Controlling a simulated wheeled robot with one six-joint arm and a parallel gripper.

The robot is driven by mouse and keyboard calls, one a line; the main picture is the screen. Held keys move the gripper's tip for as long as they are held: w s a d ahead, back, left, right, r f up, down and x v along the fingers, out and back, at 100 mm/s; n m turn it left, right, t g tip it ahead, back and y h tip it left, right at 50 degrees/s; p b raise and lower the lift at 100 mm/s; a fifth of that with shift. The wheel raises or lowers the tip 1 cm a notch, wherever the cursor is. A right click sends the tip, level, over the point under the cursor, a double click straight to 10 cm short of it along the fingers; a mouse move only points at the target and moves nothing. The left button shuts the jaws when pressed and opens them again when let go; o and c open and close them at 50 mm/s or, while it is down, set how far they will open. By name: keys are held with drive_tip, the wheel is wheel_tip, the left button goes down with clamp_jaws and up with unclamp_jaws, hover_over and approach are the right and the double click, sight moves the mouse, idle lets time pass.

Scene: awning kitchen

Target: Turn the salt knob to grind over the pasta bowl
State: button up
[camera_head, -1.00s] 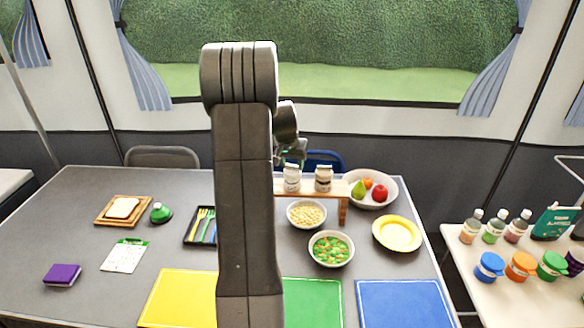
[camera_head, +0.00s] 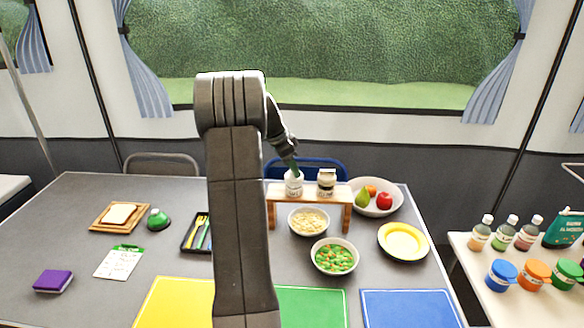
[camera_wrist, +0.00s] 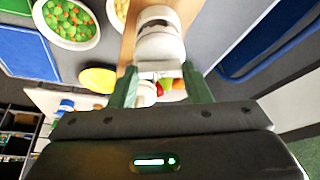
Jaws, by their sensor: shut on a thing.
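Two small white jars stand side by side on a wooden shelf (camera_head: 340,195). My gripper (camera_head: 291,170) is at the top of the left jar (camera_head: 293,187), coming down from behind my arm. In the wrist view, my green fingers (camera_wrist: 160,72) are shut on a white jar (camera_wrist: 160,45), one finger on each side. The right jar (camera_head: 326,184) stands apart from the gripper. I cannot read which jar is the salt. The pasta bowl (camera_head: 308,221), white with pale pasta, sits on the table in front of the shelf.
A bowl of peas and carrots (camera_head: 334,257) is nearer the front. A fruit bowl (camera_head: 377,197) and a yellow plate (camera_head: 403,241) are to the right. A cutlery tray (camera_head: 188,241) is left of my arm. Green (camera_head: 312,306) and blue (camera_head: 410,308) mats lie in front.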

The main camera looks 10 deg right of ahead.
drive_tip(key=shift+w+m+g, duration=0.1)
drive_tip(key=shift+m+g, duration=0.3)
drive_tip(key=shift+m, duration=0.5)
drive_tip(key=o, duration=1)
drive_tip(key=shift+a+r, duration=0.1)
drive_tip(key=shift+r, duration=0.05)
drive_tip(key=v, duration=1.3)
drive_tip(key=shift+r, duration=0.3)
drive_tip(key=shift+f, duration=0.15)
